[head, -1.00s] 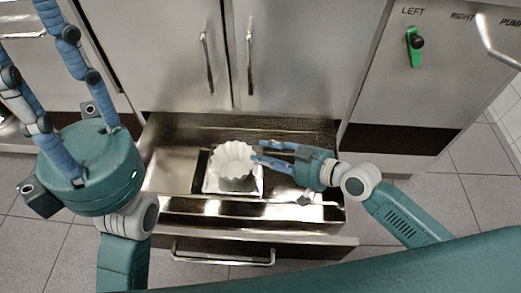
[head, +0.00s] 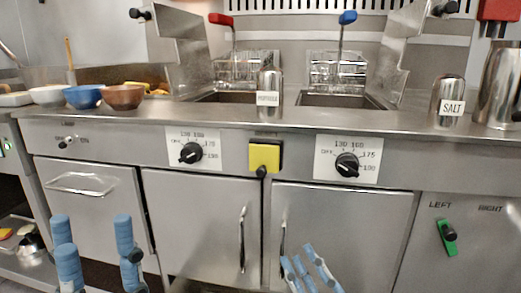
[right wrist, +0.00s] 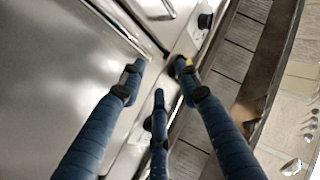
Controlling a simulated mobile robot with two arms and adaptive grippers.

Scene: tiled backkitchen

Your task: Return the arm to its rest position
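My left gripper (head: 95,236) shows at the bottom left of the head view as blue fingers pointing up, spread apart with nothing between them. My right gripper (head: 306,262) is at the bottom middle of the head view, in front of the right cabinet door (head: 336,235). Its blue fingers are apart and empty. In the right wrist view the fingers (right wrist: 160,78) also stand apart, holding nothing, with metal fronts behind them. The arms themselves are out of the head view.
The counter holds several bowls (head: 83,97) at left, fryer baskets (head: 336,70) at the back, a pepper shaker (head: 269,90), a salt shaker (head: 448,100) and a metal jug (head: 496,85). Dials (head: 347,164) and a green-handled switch (head: 447,236) are on the front.

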